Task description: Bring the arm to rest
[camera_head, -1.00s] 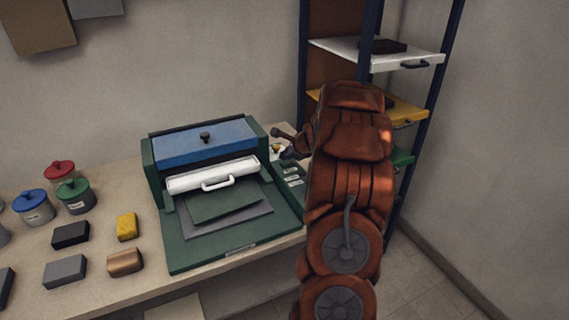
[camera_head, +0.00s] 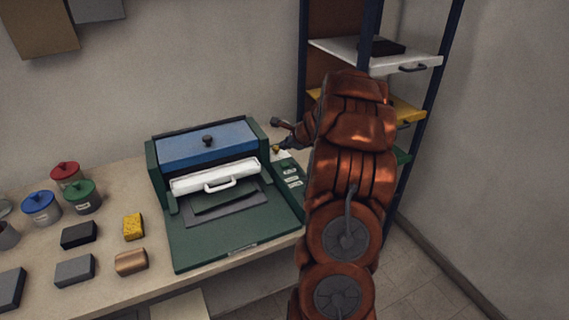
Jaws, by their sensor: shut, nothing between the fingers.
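My gripper (camera_head: 284,134) is at the end of my copper-coloured arm, beside the right rear of the green press. Its fingers look small and partly hidden behind the arm links; they are shut with nothing in them. The arm rises at the right of the picture, in front of the shelf rack. The press (camera_head: 222,240) has a blue lid (camera_head: 215,149) with a dark knob and a white front bar (camera_head: 214,177) with a handle. A dark green sheet (camera_head: 224,202) lies on a grey sheet (camera_head: 234,217), both partly under the bar.
A table (camera_head: 110,220) holds lidded jars, among them red (camera_head: 67,178), blue (camera_head: 41,209) and green (camera_head: 83,198), and several blocks, one yellow (camera_head: 133,226). A rack with white (camera_head: 402,62) and yellow (camera_head: 408,110) trays stands behind my arm. Floor shows at the lower right.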

